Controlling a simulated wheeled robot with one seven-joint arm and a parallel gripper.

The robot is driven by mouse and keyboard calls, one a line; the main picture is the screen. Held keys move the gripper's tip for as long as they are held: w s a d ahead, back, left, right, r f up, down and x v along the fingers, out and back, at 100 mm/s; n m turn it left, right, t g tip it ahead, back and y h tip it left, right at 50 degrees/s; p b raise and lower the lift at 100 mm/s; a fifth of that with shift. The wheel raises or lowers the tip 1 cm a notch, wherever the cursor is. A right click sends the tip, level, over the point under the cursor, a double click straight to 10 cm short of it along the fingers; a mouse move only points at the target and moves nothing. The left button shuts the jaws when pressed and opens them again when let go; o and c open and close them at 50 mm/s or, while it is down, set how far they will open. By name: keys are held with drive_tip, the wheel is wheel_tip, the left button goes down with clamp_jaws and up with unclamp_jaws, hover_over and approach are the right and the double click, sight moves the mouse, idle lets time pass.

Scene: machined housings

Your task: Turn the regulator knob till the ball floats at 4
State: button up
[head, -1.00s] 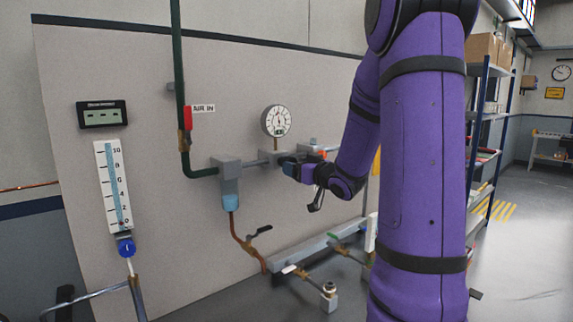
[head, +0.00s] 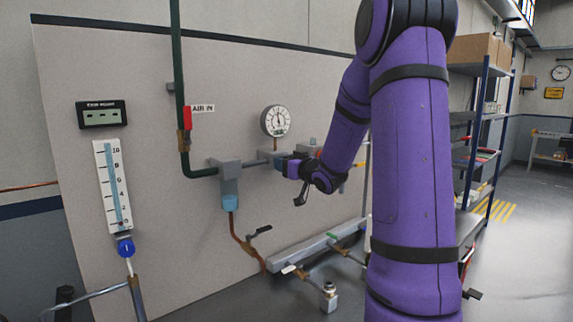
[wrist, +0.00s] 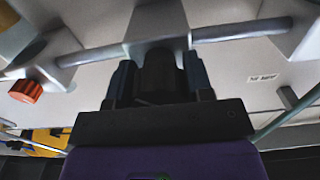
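The regulator (head: 273,158) is a grey block on the pipe run of the panel, with a round white gauge (head: 277,121) above it. Its dark cylindrical knob (wrist: 160,75) points at my wrist camera. My gripper (head: 284,164) is at the knob; in the wrist view, its two dark fingers (wrist: 160,88) stand on either side of it. I cannot tell whether they touch it. The flowmeter (head: 114,185) at left has a pale blue tube and a 0 to 10 scale. A small dark ball (head: 123,222) shows near 0. A blue knob (head: 125,247) sits below.
An orange-red knob (wrist: 26,91) is beside the regulator in the wrist view. A red-handled valve (head: 187,118) hangs on the green pipe. A filter bowl (head: 230,202) and several levered valves are below. A grey display (head: 101,114) is above the flowmeter. Shelving stands at right.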

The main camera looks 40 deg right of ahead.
drive_tip(key=shift+n, duration=0.3)
drive_tip(key=n, duration=0.3)
drive_tip(key=shift+n, duration=2.2)
drive_tip(key=o, duration=0.9)
drive_tip(key=shift+s, duration=0.1)
drive_tip(key=s, duration=1)
drive_tip(key=shift+s+a, duration=0.35)
